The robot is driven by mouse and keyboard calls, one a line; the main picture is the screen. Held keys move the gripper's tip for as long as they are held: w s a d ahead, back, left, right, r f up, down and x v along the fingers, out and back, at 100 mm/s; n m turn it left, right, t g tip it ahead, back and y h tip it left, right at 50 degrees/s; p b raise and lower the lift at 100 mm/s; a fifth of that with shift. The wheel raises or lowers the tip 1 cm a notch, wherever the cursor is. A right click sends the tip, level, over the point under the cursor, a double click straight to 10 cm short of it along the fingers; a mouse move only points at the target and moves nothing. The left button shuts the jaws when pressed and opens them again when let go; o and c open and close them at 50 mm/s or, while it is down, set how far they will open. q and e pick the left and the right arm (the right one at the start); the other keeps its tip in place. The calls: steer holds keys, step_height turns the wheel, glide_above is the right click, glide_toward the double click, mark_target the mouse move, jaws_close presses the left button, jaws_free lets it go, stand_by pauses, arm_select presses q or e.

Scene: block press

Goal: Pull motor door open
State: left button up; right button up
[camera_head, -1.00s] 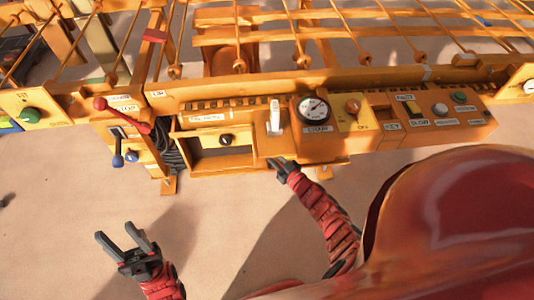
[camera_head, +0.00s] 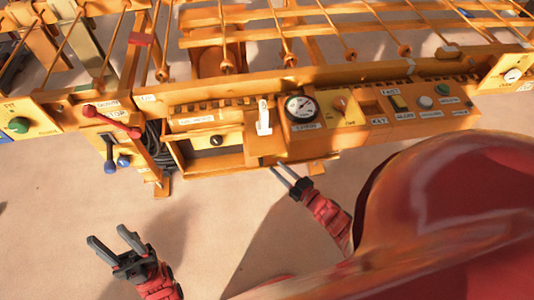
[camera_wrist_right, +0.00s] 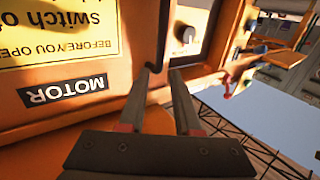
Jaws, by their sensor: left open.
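The motor door is an orange panel (camera_wrist_right: 110,108) with a "MOTOR" label (camera_wrist_right: 67,92) and a yellow warning sign (camera_wrist_right: 60,30), upside down in the right wrist view. It looks closed there; the head view does not show its face clearly. My right gripper (camera_head: 278,168) is at the lower front edge of the orange machine. In the right wrist view, its fingers (camera_wrist_right: 160,75) stand apart beside the panel's edge, with nothing clearly held. I cannot tell whether they touch it. My left gripper (camera_head: 108,243) is open and empty over the floor, away from the machine.
A white lever (camera_head: 264,117), a round gauge (camera_head: 301,108) and several switches line the console. Red and blue levers (camera_head: 110,140) stand at the left. The floor in front is clear.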

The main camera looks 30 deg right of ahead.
steer(key=v, duration=0.7)
steer(key=shift+s+p, duration=0.3)
